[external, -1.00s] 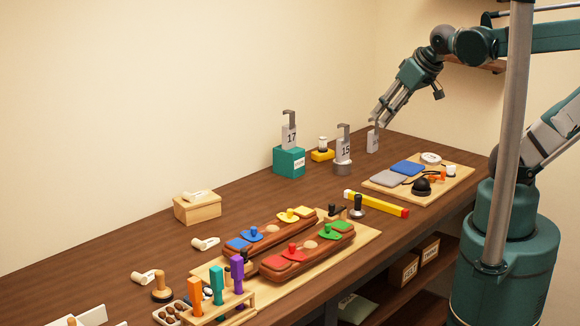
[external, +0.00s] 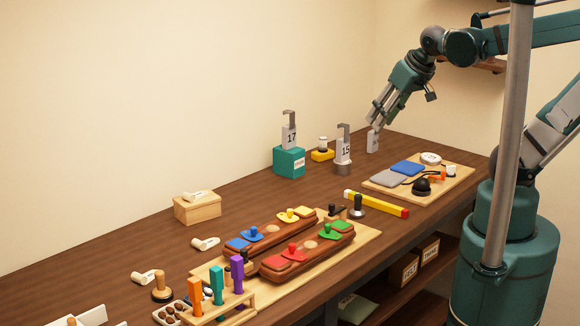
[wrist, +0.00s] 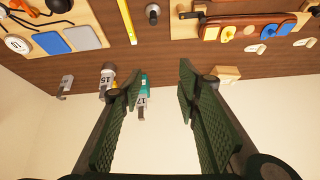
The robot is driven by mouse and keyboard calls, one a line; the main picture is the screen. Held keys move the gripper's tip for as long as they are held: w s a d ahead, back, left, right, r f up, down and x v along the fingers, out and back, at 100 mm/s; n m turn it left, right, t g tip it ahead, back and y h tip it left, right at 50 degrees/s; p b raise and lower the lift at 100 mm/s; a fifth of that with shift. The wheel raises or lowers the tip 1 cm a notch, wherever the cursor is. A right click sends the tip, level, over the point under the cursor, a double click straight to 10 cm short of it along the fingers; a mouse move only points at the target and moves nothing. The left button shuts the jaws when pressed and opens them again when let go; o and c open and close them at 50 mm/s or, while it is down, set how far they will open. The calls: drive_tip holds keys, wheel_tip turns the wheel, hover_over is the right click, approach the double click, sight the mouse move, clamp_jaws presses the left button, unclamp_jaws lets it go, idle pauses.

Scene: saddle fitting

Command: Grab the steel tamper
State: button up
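What looks like the steel tamper (external: 357,207), with a black knob handle and a grey metal base, stands upright on the table beside the yellow-and-red bar in the external view. In the wrist view it appears at the top (wrist: 152,14), small and beyond the fingers. My gripper (external: 375,123) is high above the far back part of the table, well apart from the tamper. In the wrist view my gripper's two fingers (wrist: 160,75) are spread wide with nothing between them.
A hook tag marked 17 stands on a teal block (external: 289,161); another marked 15 (external: 343,150) stands nearby. A yellow-and-red bar (external: 377,204) lies right of the tamper. Brown saddle-like pieces (external: 290,265) sit on a board at left. A pad board (external: 455,186) lies right.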

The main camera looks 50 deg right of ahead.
drive_tip(key=w+f+m+g+b, duration=0.25)
drive_tip(key=w+f+m, duration=0.35)
drive_tip(key=f, duration=0.4)
drive_tip(key=m+g+h, duration=0.1)
drive_tip(key=m+g, duration=0.2)
drive_tip(key=m, duration=0.2)
hover_over(358, 195)
drive_tip(key=f, duration=1)
drive_tip(key=shift+s+a+f+b, duration=0.2)
drive_tip(key=shift+a+b, duration=0.15)
drive_tip(key=shift+f+m, duration=0.6)
drive_tip(key=shift+f, duration=0.15)
drive_tip(key=shift+f, duration=0.15)
drive_tip(key=shift+w+d+f, duration=0.1)
drive_tip(key=shift+d+f, duration=0.05)
drive_tip(key=shift+f, duration=1)
drive_tip(key=shift+f, duration=0.1)
drive_tip(key=shift+w+d+f+b, duration=0.15)
drive_tip(key=shift+f+b, duration=0.2)
drive_tip(key=shift+f, duration=0.9)
drive_tip(key=shift+s+d+f+b, duration=0.1)
drive_tip(key=shift+f+b, duration=0.2)
drive_tip(key=shift+f, duration=0.95)
clamp_jaws()
